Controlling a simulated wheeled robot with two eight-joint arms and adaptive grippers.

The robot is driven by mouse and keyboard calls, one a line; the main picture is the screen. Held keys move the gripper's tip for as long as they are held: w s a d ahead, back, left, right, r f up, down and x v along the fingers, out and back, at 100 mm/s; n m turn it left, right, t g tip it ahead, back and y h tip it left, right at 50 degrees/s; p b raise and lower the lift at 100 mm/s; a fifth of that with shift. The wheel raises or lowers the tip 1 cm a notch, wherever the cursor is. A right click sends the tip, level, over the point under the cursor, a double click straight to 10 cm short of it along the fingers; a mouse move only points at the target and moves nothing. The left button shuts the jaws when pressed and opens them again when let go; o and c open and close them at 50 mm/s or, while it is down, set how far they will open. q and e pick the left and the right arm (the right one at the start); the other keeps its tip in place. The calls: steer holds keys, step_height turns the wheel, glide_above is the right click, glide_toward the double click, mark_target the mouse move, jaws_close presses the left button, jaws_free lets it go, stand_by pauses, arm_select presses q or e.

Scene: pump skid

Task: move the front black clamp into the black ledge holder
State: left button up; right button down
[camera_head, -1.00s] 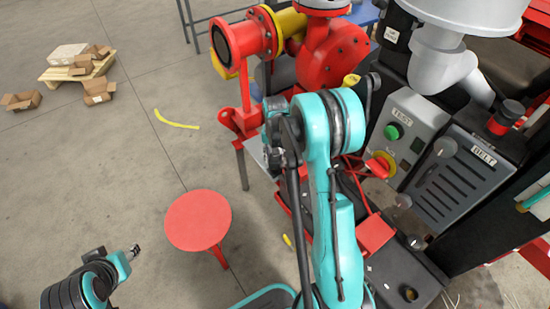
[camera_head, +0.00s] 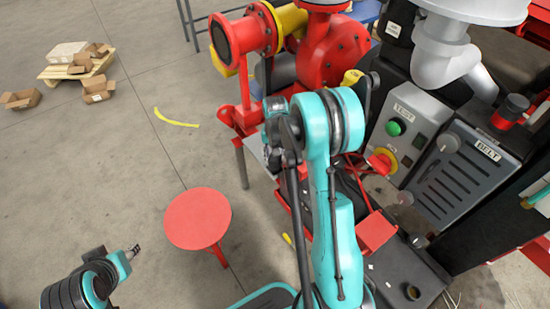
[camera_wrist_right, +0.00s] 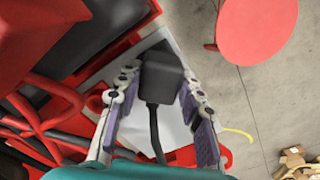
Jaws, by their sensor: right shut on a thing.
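In the right wrist view a black block with a thin dark stem, which looks like the black clamp (camera_wrist_right: 160,78), sits between the fingers of my right gripper (camera_wrist_right: 160,85). The right gripper is shut on it, over a pale grey surface. In the head view my right gripper (camera_head: 272,155) is mostly hidden by its own arm, near the red pump frame, and the clamp cannot be made out there. My left gripper (camera_head: 135,251) is at the lower left, away from the skid; its jaw state is unclear. I cannot pick out the black ledge holder.
A red round stool (camera_head: 198,218) stands on the floor left of my right arm. The red pump (camera_head: 330,50) is behind the arm. A grey control panel (camera_head: 410,125) is to the right. A yellow strip (camera_head: 176,119) and a pallet with boxes (camera_head: 78,68) lie on open floor.

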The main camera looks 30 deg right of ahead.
steer(key=c, duration=0.9)
jaws_free()
step_height(320, 180, up, 12)
steer(key=s+a+r+n+t, duration=0.3)
steer(key=s+a+r+n, duration=0.1)
steer(key=s+a+r, duration=0.45)
steer(key=s+a+f+n+t, duration=0.2)
steer(key=s+a+n+t, duration=0.2)
steer(key=s+a, duration=0.3)
steer(key=s, duration=0.3)
steer(key=shift+s, duration=0.25)
